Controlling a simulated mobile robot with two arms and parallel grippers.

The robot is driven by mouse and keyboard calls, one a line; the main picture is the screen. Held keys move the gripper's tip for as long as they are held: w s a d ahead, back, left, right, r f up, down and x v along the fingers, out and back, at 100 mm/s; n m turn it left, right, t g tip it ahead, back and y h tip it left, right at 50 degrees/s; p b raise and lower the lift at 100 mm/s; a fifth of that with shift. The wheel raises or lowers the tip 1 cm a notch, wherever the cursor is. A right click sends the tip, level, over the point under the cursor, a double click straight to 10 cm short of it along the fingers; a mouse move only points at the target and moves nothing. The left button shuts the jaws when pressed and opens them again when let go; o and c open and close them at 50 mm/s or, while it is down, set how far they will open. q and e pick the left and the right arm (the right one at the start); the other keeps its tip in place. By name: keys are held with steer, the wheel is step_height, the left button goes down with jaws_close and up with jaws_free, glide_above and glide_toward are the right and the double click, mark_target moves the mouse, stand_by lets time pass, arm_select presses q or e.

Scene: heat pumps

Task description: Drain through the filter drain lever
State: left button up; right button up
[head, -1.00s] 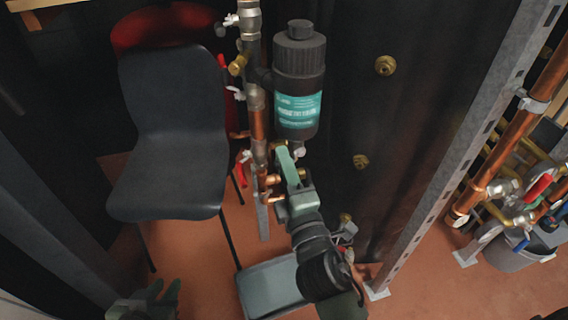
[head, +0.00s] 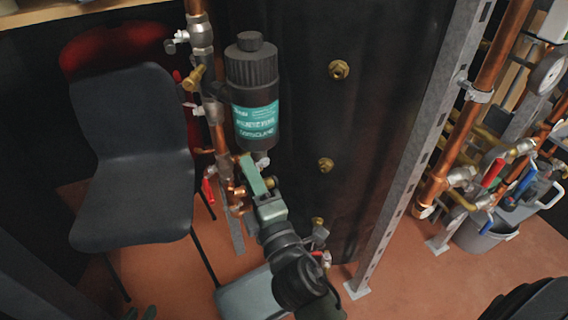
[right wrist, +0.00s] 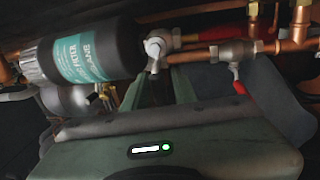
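The filter (head: 253,95) is a black upright canister with a teal label, beside a copper pipe. It also shows lying sideways in the right wrist view (right wrist: 85,55). Under it is a small silver drain valve (head: 262,160) with a pale lever, seen closer in the right wrist view (right wrist: 155,47). My right gripper (head: 257,172) is just below the filter, its green fingers reaching up to the drain valve. In the right wrist view its fingers (right wrist: 157,88) stand apart with the valve at their tips; contact is unclear. Only the tips of my left gripper (head: 142,313) show at the bottom edge.
A dark chair (head: 135,150) stands at the left. A red-handled valve (head: 209,191) sits on the pipe left of my right gripper. A grey-lidded box (head: 245,297) is on the floor below. A slotted metal post (head: 420,140) and a grey bucket (head: 487,235) are at the right.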

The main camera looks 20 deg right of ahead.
arm_select(q)
steer(key=shift+r, duration=0.1)
arm_select(e)
steer(key=shift+r, duration=0.25)
